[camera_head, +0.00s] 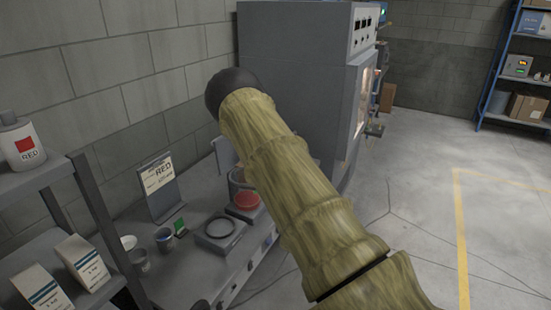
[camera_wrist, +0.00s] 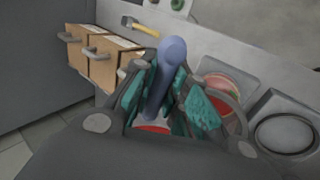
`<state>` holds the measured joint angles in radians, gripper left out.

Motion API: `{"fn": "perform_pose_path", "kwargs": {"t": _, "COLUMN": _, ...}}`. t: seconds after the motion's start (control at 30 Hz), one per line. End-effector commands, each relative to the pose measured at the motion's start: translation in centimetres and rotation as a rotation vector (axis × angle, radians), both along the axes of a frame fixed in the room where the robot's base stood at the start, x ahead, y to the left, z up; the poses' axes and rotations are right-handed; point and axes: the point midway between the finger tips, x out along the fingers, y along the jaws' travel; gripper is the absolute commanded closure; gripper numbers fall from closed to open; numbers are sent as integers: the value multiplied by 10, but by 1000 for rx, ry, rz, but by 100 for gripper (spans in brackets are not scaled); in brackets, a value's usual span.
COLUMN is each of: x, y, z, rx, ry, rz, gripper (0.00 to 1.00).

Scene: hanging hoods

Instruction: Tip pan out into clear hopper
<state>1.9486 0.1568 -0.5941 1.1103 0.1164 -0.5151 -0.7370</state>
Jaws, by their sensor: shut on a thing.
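In the wrist view, my gripper (camera_wrist: 163,100) is shut on a blue-grey handle (camera_wrist: 172,55) that stands up between the teal finger pads. Red material (camera_wrist: 152,129) shows low between the fingers, at the handle's lower end; I take this to be the pan, mostly hidden. A clear round vessel with red in it (camera_wrist: 228,88), which looks like the hopper, sits on a grey base to the right of the fingers. In the head view the vessel's red part (camera_head: 246,201) shows just left of my arm, which hides my gripper and the pan.
A grey base with a dark ring (camera_head: 222,232) stands beside the vessel; the ring also shows in the wrist view (camera_wrist: 285,134). Small cups (camera_head: 164,239), a RED sign (camera_head: 160,186) and a shelf with bags (camera_head: 82,262) are left. A large grey cabinet (camera_head: 290,90) stands behind.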

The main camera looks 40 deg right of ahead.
Motion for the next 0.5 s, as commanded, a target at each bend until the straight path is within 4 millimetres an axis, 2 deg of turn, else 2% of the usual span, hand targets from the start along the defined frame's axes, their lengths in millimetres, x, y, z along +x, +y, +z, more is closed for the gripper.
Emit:
{"fn": "perform_pose_path", "kwargs": {"t": 0.03, "x": 1, "y": 3, "z": -5, "rx": -20, "ry": -3, "rz": 3, "gripper": 100}}
{"fn": "perform_pose_path", "kwargs": {"t": 0.5, "x": 5, "y": 14, "z": -9, "rx": -207, "ry": -79, "rz": 12, "gripper": 100}}
